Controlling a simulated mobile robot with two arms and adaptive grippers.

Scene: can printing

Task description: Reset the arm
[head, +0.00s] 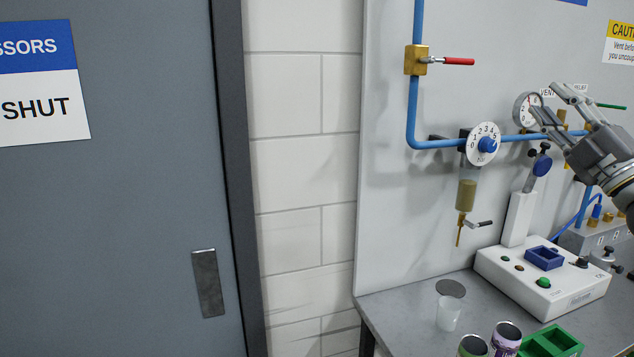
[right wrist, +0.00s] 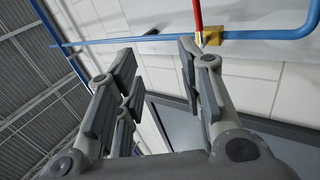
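My right gripper (head: 562,112) is raised at the right of the head view, in front of the wall panel and above the white machine. Its fingers point up and to the left. In the right wrist view the fingers of the right gripper (right wrist: 160,85) are spread apart with nothing between them. Past the fingers, that view shows a blue pipe (right wrist: 160,40) and a red-handled valve (right wrist: 212,37). My left gripper does not show in either view.
A white machine (head: 500,272) with buttons stands on the grey bench (head: 405,305). A clear cup (head: 448,316), cans (head: 506,336) and a green tray (head: 560,342) are at the front. A dial regulator (head: 484,145) hangs on the panel. A grey door (head: 130,200) is left.

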